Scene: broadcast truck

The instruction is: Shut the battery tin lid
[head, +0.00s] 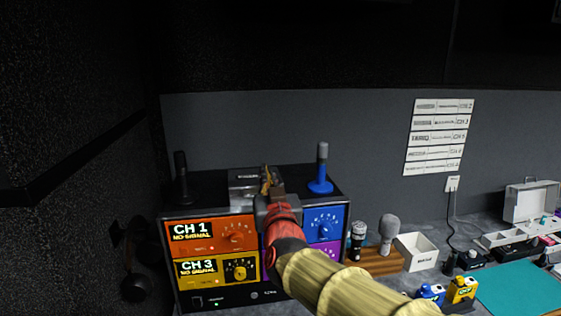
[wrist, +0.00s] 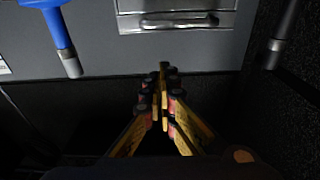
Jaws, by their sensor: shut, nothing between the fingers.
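A silver metal tin (head: 242,188) sits on top of the rack of channel receivers in the head view. It also shows at the top edge of the wrist view (wrist: 178,22), with a raised bar or lip along its near side. I take it for the battery tin; its lid's position is not clear, as the tin is cut off in the wrist view and partly covered by my gripper in the head view. My gripper (head: 267,180) is shut and empty. In the wrist view, its fingertips (wrist: 164,70) appear just short of the tin, with a visible gap.
To the right are grey microphones (head: 389,230), a white box (head: 417,250), an open pale case (head: 532,200) and a teal mat (head: 518,288).

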